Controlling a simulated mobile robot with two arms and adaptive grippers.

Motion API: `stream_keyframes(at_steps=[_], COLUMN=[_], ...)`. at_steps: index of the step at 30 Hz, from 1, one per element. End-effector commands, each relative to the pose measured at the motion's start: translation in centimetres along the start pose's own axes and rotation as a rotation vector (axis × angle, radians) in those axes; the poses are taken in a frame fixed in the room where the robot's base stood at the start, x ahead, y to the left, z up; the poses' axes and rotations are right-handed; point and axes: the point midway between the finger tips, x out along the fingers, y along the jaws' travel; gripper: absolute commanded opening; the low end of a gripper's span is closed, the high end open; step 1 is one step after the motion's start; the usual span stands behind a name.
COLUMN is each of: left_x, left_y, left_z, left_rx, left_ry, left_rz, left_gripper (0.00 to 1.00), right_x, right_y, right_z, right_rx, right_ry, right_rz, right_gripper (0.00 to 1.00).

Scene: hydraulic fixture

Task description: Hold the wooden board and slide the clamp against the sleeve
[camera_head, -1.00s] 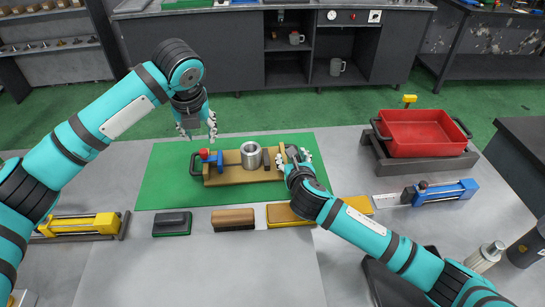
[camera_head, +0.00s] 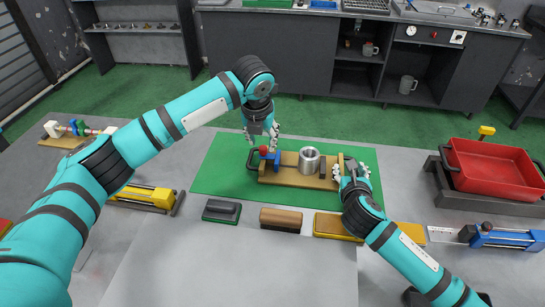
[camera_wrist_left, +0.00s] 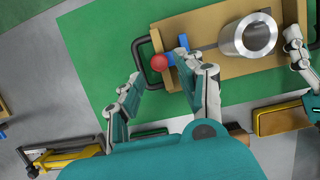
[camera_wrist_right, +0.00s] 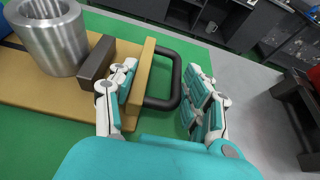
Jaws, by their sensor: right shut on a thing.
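The wooden board (camera_head: 290,180) lies on the green mat with a black handle at each end. The metal sleeve (camera_head: 309,159) stands upright on it, right of middle, beside a dark block (camera_wrist_right: 97,60). The blue clamp (camera_head: 274,160) with its red knob (camera_wrist_left: 159,62) is near the left end, with a gap to the sleeve. My left gripper (camera_head: 262,131) is open and empty, above and behind the clamp; its fingers (camera_wrist_left: 165,95) are spread.
A black-and-green block (camera_head: 221,211), a brown block (camera_head: 281,219) and a yellow block (camera_head: 335,226) lie in front of the mat (camera_head: 213,175). A yellow clamp tool (camera_head: 145,197) lies left. A red tray (camera_head: 495,168) stands right. The table's front middle is bare.

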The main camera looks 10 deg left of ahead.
Motion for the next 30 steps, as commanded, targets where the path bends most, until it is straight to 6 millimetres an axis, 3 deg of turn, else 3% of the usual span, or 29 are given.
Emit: stream_keyframes(at_steps=[9, 22, 30], left_x=[3.5, 4.3, 4.2], left_y=[-0.1, -0.1, -0.1], left_z=[0.0, 0.0, 0.0], left_rx=[0.000, 0.001, 0.001], left_ry=[-0.001, -0.002, -0.002], left_rz=[-0.001, 0.000, 0.000], left_gripper=[0.37, 0.37, 0.02], right_x=[0.0, 0.0, 0.0], right_y=[0.0, -0.1, -0.1], right_z=[-0.1, -0.2, -0.2], right_rx=[0.000, 0.000, -0.001], right_ry=[0.003, 0.003, 0.003], right_rz=[-0.001, -0.002, -0.002], right_gripper=[0.04, 0.04, 0.04])
